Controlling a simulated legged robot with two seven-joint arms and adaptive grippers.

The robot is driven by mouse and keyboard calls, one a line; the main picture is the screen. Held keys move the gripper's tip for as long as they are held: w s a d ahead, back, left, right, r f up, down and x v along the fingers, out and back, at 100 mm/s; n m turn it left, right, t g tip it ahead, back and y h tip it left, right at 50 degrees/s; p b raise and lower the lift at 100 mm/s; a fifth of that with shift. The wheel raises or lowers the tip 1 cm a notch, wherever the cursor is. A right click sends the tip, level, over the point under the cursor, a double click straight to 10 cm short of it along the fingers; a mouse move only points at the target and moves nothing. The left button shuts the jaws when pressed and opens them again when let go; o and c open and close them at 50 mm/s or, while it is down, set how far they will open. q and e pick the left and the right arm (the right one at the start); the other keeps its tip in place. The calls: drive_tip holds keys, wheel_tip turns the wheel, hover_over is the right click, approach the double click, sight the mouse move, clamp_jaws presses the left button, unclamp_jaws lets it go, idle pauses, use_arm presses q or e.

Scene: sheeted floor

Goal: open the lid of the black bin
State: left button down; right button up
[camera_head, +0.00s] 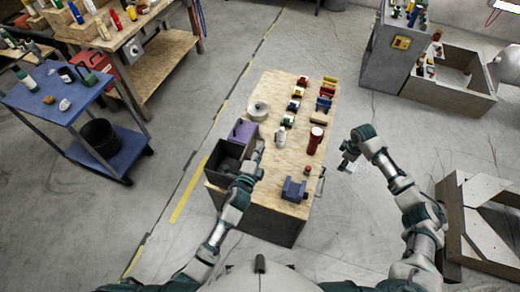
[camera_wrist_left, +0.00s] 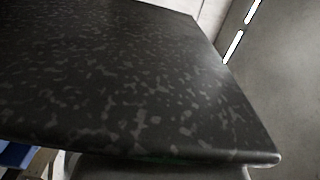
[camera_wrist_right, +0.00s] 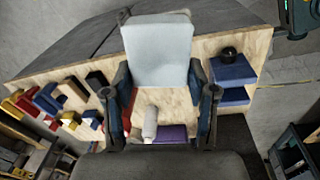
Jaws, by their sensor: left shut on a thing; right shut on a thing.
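The black bin (camera_head: 216,172) stands at the near left corner of the wooden-topped bench. A dark panel, apparently its lid (camera_head: 230,149), shows tilted up at its far side; the exact angle is hard to tell. A black speckled panel (camera_wrist_left: 140,85), likely this lid, fills most of the left wrist view. My left gripper (camera_head: 254,160) is at the bin's right edge, shut on the lid; the panel hides its fingers in the wrist view. My right gripper (camera_wrist_right: 160,95) is shut on a pale block (camera_wrist_right: 158,50), held off the bench's right side.
The bench top (camera_head: 268,185) carries a purple box (camera_head: 242,131), a tape roll (camera_head: 259,110), a red cylinder (camera_head: 315,139), a blue vise-like tool (camera_head: 294,189) and several small coloured items. A blue cart (camera_head: 75,95) stands left.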

use_arm(q)
drive_tip(key=c, duration=1.2)
unclamp_jaws()
drive_tip(key=shift+w+a+f, duration=0.1)
drive_tip(key=shift+w+f, duration=0.05)
